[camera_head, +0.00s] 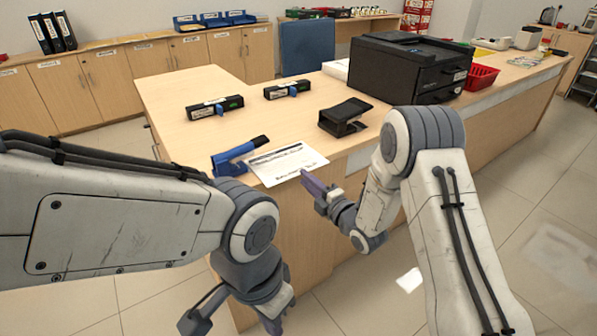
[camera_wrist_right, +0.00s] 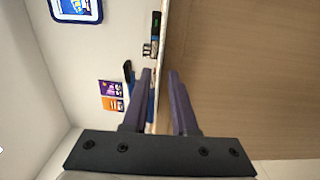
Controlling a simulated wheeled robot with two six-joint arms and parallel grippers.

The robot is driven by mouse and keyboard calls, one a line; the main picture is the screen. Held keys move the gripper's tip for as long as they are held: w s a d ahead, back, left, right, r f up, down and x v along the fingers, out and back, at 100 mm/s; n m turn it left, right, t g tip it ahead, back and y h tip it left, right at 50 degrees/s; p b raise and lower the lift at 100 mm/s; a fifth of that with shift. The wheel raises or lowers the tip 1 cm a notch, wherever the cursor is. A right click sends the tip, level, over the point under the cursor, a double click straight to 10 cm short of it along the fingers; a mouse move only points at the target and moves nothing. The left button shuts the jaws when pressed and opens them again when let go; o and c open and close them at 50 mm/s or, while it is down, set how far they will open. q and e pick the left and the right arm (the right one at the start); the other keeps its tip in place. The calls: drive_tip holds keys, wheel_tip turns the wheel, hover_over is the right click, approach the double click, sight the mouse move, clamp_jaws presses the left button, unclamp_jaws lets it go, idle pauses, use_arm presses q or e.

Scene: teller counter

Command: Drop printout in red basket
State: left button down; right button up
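The printout, a white sheet with printed lines (camera_head: 283,165), lies flat at the counter's near edge. The red basket (camera_head: 483,77) stands on the counter at the far right, partly hidden behind the black printer. My right gripper (camera_head: 311,182) is at the counter edge, close to the sheet's near right corner. In the right wrist view its two purple fingers (camera_wrist_right: 161,85) are apart, with the counter edge between them. I cannot tell whether the sheet lies between them. My left gripper (camera_head: 233,321) hangs low in front of the counter, fingers apart and empty.
The black printer (camera_head: 410,68) stands between the sheet and the basket. A blue stapler-like tool (camera_head: 235,157) lies beside the sheet, and a black stand (camera_head: 344,116) is behind it. The counter's middle is mostly clear.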

sight(302, 167)
drive_tip(key=b+x, duration=0.1)
drive_tip(key=x, duration=0.2)
drive_tip(key=shift+w, duration=0.1)
clamp_jaws()
drive_tip(key=shift+r+p, duration=0.5)
drive_tip(key=shift+r, duration=0.85)
drive_tip(key=shift+f, duration=0.15)
